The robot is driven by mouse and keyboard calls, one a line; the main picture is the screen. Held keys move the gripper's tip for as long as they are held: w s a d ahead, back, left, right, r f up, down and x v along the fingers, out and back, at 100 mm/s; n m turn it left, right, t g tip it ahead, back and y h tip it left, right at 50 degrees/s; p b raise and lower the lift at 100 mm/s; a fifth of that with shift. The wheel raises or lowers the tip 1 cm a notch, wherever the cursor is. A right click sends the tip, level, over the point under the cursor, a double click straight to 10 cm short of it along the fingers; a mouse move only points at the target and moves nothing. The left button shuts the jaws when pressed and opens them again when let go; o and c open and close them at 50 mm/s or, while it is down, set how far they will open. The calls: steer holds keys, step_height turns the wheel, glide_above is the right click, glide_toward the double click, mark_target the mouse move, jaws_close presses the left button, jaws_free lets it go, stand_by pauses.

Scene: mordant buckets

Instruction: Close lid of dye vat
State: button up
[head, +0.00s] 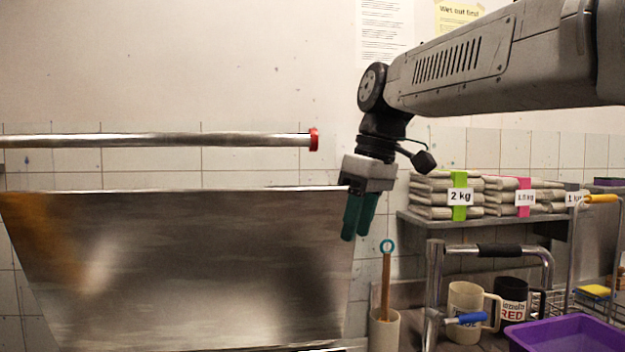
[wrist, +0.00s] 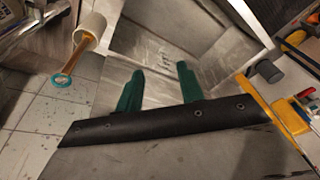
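The dye vat's lid seems to be the broad, stained metal sheet (head: 190,265) standing raised and tilted at the left of the head view. A metal bar (head: 160,140) with a red end cap (head: 314,139) runs above its top edge. My gripper (head: 356,237) points down with green fingers at the sheet's upper right edge; I cannot tell whether they touch it. In the wrist view my gripper (wrist: 160,69) has its fingers apart, with grey metal beyond and nothing clearly held between them. The vat's body is not clearly visible in the head view.
A beige pot (head: 384,332) holding a ringed wooden stick (head: 386,285) stands right of the sheet. Further right are a metal trolley frame (head: 434,285), mugs (head: 465,305), a purple tray (head: 565,333) and a shelf (head: 480,222) of labelled bags.

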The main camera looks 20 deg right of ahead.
steer(key=w+d+r+n+y, duration=0.1)
steer(key=w+r+n, duration=0.45)
steer(key=w, duration=0.35)
steer(key=w+d+r+n+y, duration=0.15)
steer(key=w+r+n, duration=0.25)
steer(key=w+r, duration=0.4)
steer(key=shift+m+h, duration=0.25)
steer(key=x, duration=0.3)
steer(key=w+x, duration=0.1)
steer(key=x, duration=0.4)
steer(key=shift+w+d+f, duration=0.1)
steer(key=shift+w+f, duration=0.25)
jaws_close()
